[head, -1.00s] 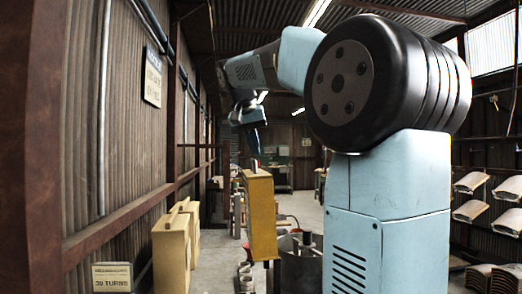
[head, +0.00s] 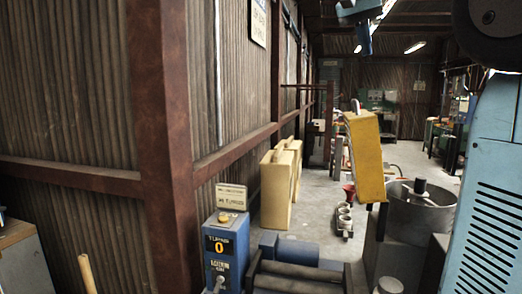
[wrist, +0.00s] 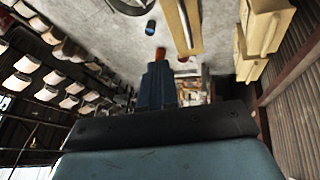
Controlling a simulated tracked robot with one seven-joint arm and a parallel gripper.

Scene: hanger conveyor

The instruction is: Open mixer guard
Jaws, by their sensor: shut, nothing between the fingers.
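The mixer, a grey open drum (head: 428,208) with a dark upright shaft, stands at the right in the head view, partly hidden by my blue body. A tilted yellow panel (head: 366,155), which looks like the guard, stands upright beside the drum's left side. The panel also shows at the top of the wrist view (wrist: 182,22). My gripper (head: 364,45) is shut and empty, pointing down above the panel in the head view. In the wrist view my gripper (wrist: 158,72) is left of the panel, with no clear contact.
Pale yellow cases (head: 278,186) stand along the left wall. A red funnel (head: 349,192) and small cups (head: 344,218) are left of the mixer.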

